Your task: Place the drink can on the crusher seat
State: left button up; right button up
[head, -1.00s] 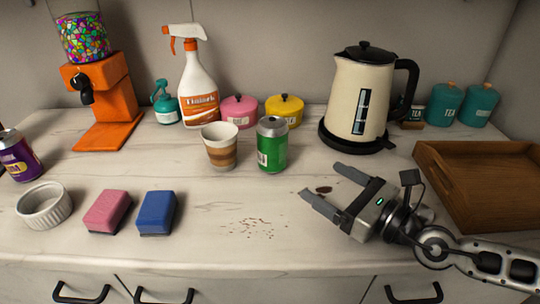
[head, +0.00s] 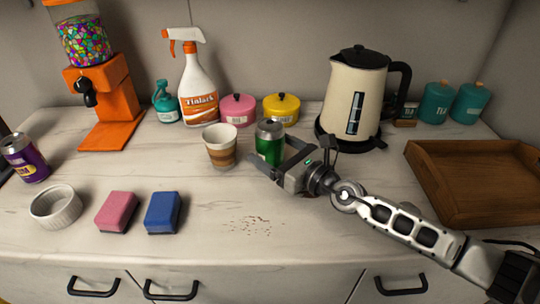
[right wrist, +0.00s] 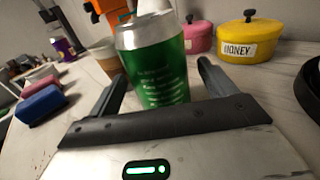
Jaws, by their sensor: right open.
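A green drink can (head: 269,145) with a silver top stands upright on the counter, just right of a striped paper cup. My right gripper (head: 277,158) is open at the can, its fingers pointing away from me. In the right wrist view the green can (right wrist: 157,65) stands between the two spread fingers, with a gap visible on the right side. A second can, purple (head: 25,158), stands at the far left. I cannot make out a crusher seat. My left gripper is not in view.
The paper cup (head: 219,147) stands close left of the green can. The kettle (head: 352,100), yellow pot (head: 281,108) and spray bottle (head: 198,90) are behind. Sponges (head: 163,212) and a ramekin (head: 56,207) lie front left. A wooden tray (head: 478,205) is at right. Crumbs lie on the front counter.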

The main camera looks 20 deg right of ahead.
jog(key=shift+x, duration=0.85)
jog(key=shift+s, duration=0.1)
jog(key=c, duration=1.1)
jog(key=shift+r, duration=0.1)
